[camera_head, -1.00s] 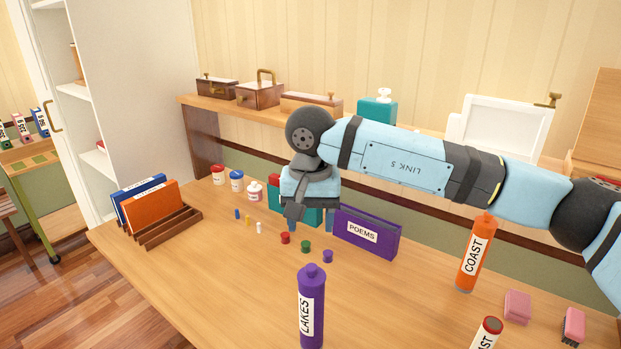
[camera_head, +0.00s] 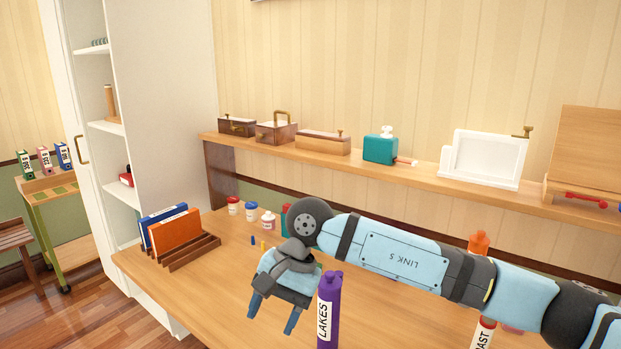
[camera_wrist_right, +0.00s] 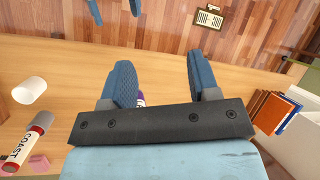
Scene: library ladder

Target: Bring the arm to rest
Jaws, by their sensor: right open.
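My right gripper (camera_head: 271,315) is open over the desk (camera_head: 205,302), with nothing between its fingers. In the head view it is just left of the purple LAKES tube (camera_head: 329,312), which stands upright. I cannot tell whether they touch. In the wrist view the two blue fingers (camera_wrist_right: 158,88) are spread apart, and a bit of purple shows behind the left one. My right arm crosses the desk from the right and hides much of its middle. My left gripper does not show in the head view.
A wooden rack (camera_head: 196,254) holds blue and orange books. Several small pots, among them a blue-lidded one (camera_head: 251,212), stand at the back. An orange tube (camera_head: 479,243) and a COAST tube (camera_head: 484,333) are at the right. A shelf (camera_head: 400,178) with boxes runs along the wall.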

